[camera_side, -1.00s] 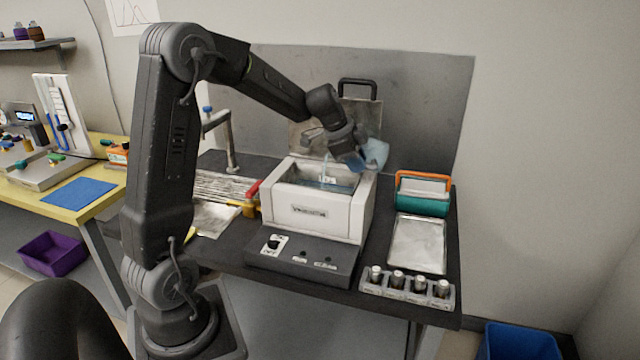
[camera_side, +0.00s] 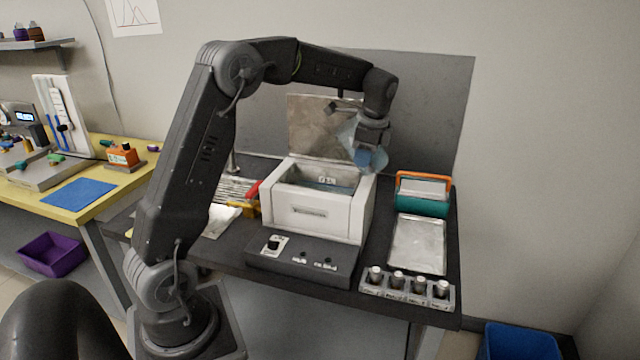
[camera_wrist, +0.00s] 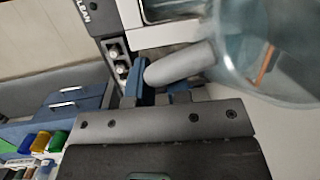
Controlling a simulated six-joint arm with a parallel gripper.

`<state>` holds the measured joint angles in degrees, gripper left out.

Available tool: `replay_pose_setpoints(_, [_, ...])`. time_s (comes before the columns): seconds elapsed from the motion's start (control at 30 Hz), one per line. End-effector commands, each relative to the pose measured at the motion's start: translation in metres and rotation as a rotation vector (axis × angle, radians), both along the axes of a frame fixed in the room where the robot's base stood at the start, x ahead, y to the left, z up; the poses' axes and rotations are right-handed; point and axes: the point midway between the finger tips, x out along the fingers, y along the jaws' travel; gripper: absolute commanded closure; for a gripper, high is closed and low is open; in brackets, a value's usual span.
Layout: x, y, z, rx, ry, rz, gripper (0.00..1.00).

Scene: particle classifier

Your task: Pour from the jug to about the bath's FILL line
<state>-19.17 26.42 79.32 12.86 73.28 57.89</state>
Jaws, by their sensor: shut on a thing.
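The jug (camera_side: 378,161), clear bluish, is in my gripper (camera_side: 366,154) above the back right corner of the white bath (camera_side: 308,212). The bath is open at the top with bluish liquid (camera_side: 318,183) inside. A small white label sits on its inner back wall, too small to read; I cannot tell the level against a line. In the wrist view my gripper (camera_wrist: 160,88) is shut at the jug's grey handle (camera_wrist: 182,64), and the clear jug body (camera_wrist: 275,45) fills the upper right.
A raised metal lid (camera_side: 312,125) stands behind the bath. A teal and orange box (camera_side: 422,207), a metal tray (camera_side: 417,243) and a rack of several vials (camera_side: 408,287) are at the right. The control panel (camera_side: 300,258) is in front.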

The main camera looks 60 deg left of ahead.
Motion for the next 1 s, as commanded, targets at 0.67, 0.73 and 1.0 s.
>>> replay_pose_setpoints(0.67, [0.026, -0.014, -0.004, 0.259, 0.411, 0.030, 1.00])
replay_pose_setpoints(0.73, [0.026, -0.015, -0.006, 0.281, 0.445, 0.034, 1.00])
replay_pose_setpoints(1.0, [0.029, -0.016, -0.009, 0.326, 0.514, 0.039, 1.00])
